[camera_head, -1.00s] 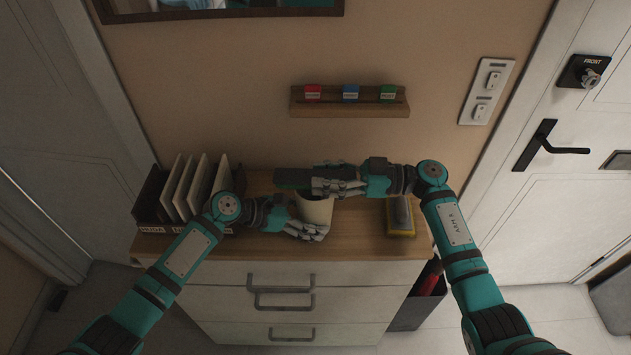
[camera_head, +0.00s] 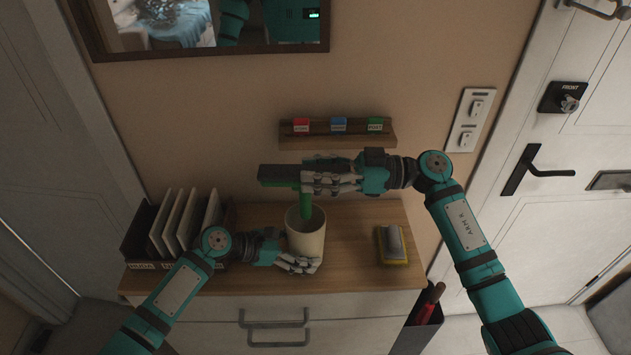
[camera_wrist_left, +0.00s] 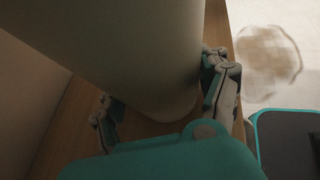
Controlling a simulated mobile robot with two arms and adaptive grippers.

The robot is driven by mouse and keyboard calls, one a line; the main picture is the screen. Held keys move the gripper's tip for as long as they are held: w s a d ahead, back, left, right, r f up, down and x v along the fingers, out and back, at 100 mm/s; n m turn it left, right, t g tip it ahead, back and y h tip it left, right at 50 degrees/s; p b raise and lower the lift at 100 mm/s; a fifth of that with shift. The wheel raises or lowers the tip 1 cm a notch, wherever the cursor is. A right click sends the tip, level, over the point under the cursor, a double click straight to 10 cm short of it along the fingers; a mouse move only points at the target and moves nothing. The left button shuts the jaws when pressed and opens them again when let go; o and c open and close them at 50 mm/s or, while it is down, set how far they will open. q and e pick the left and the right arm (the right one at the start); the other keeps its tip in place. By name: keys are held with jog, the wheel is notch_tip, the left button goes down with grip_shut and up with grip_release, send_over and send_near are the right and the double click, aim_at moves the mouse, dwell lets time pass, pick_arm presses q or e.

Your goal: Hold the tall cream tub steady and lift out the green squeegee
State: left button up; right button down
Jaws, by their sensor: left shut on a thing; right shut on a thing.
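The tall cream tub (camera_head: 306,240) stands upright on the wooden top of the drawer unit. My left gripper (camera_head: 297,264) is shut on the tub's lower part; in the left wrist view its fingers lie on both sides of the tub (camera_wrist_left: 140,60). The green squeegee (camera_head: 305,204) has a dark head and a green handle that points down to the tub's mouth. My right gripper (camera_head: 318,184) is shut on the squeegee above the tub. The handle's lower end is at or just inside the rim; I cannot tell exactly.
A dark rack with white folders (camera_head: 178,222) stands left of the tub. A yellow and grey sponge-like block (camera_head: 392,245) lies to the right. A wall ledge with red, blue and green tags (camera_head: 338,135) is behind. A dark bin (camera_head: 420,325) stands by the drawers.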

pick_arm(q)
jog(key=o, duration=0.9)
